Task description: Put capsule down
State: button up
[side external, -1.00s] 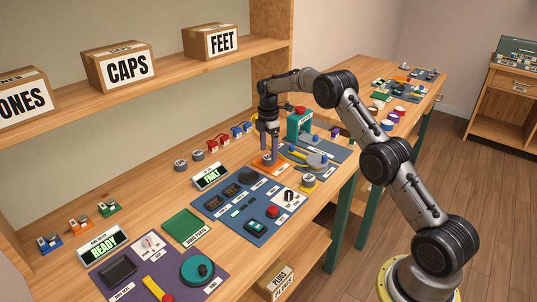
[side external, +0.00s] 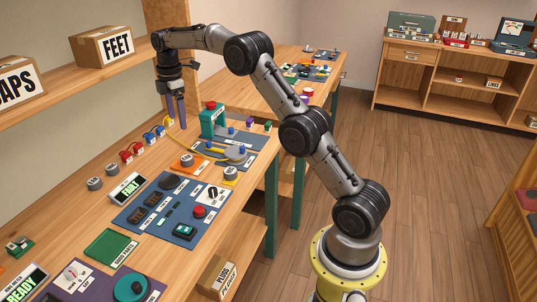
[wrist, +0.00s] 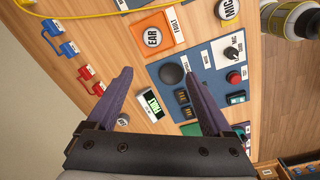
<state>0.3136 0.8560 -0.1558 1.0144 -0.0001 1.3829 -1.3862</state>
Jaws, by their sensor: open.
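A grey round capsule marked EAR (wrist: 153,38) lies on an orange square pad with a FAULT label (wrist: 172,24). In the side view the capsule (side external: 187,159) is on the same orange pad (side external: 198,165). My gripper (side external: 177,127) is open, pointing down, raised above the table behind the pad and apart from it. In the wrist view its two purple fingers (wrist: 155,75) are spread with nothing between them. A second capsule marked MIC (wrist: 228,10) stands on a yellow base to the right.
A display reading FAULT (side external: 125,188) stands left of a blue mat (side external: 170,225) with phone parts. Red clips (side external: 130,152), blue clips (side external: 154,132) and two grey round parts line the back. A green press (side external: 212,120) and yellow cord are near the gripper. The front left has a green tray (side external: 111,249).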

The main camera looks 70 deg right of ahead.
jog(key=s+a+r+m+t, duration=0.1)
jog(key=s+a+r+m, duration=0.2)
jog(key=s+a+r, duration=0.55)
jog(key=s+a+r+m+t, duration=0.2)
jog(key=s+a+r+m, duration=0.25)
jog(key=s, duration=0.65)
jog(key=s+a+f+m+t, duration=0.1)
jog(key=s+a+f+m, duration=0.1)
jog(key=s, duration=0.7)
jog(key=s+a+f+m+t, duration=0.1)
jog(key=s+a+f+m, duration=0.2)
jog(key=s, duration=0.7)
jog(key=shift+s+f, duration=0.25)
jog(key=shift+f, duration=0.7)
